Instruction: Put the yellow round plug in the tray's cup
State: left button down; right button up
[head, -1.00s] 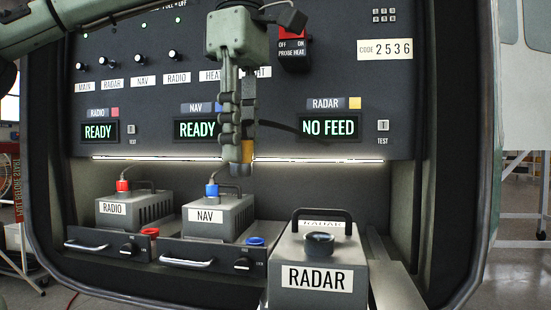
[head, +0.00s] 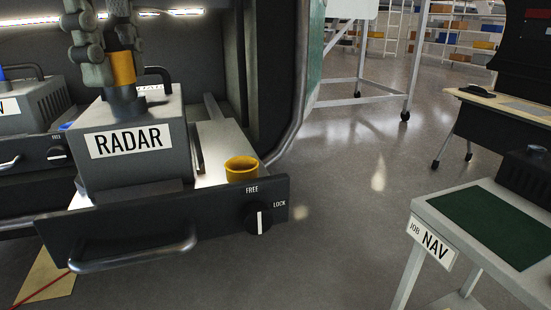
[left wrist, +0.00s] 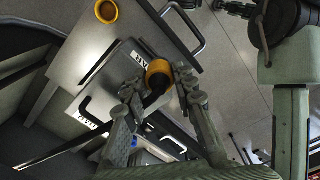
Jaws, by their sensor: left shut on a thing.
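My left gripper (head: 108,48) is shut on the yellow round plug (head: 122,68), pointing down over the RADAR box. The plug's yellow band shows between the fingers, also in the left wrist view (left wrist: 158,72). Below it is the dark round socket (head: 126,102) on the box top; I cannot tell whether plug and socket touch. The tray (head: 150,228) is pulled out, with the RADAR box (head: 150,160) on it. Its yellow cup (head: 241,170) stands at the front right, apart from the plug; the cup's opening also shows in the left wrist view (left wrist: 106,12). My right gripper is not visible.
The tray front has a handle (head: 140,252) and a FREE/LOCK knob (head: 258,221). The box's black carry handle (head: 155,74) rises behind the plug. The NAV table (head: 470,215) stands at the right. Open floor lies between it and the tray.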

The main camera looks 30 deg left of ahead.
pick_arm(q)
jog(key=shift+d+f, duration=0.2)
jog(key=shift+f, duration=0.05)
jog(key=w+d+f, duration=0.1)
jog(key=w+f, duration=0.1)
jog(key=w, duration=0.1)
jog(key=w+d+f, duration=0.2)
jog(key=w, duration=0.2)
jog(key=w+d+f+p, duration=0.1)
jog(key=w+d+f, duration=0.1)
jog(key=w+f, duration=0.1)
jog(key=shift+w+d+f, duration=0.1)
jog(key=shift+w, duration=0.2)
jog(key=shift+f, duration=1.95)
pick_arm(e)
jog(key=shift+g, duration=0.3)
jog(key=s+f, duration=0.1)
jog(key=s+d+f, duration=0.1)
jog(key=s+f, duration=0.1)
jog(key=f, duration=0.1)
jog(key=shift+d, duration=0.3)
pick_arm(q)
jog(key=shift+f, duration=0.1)
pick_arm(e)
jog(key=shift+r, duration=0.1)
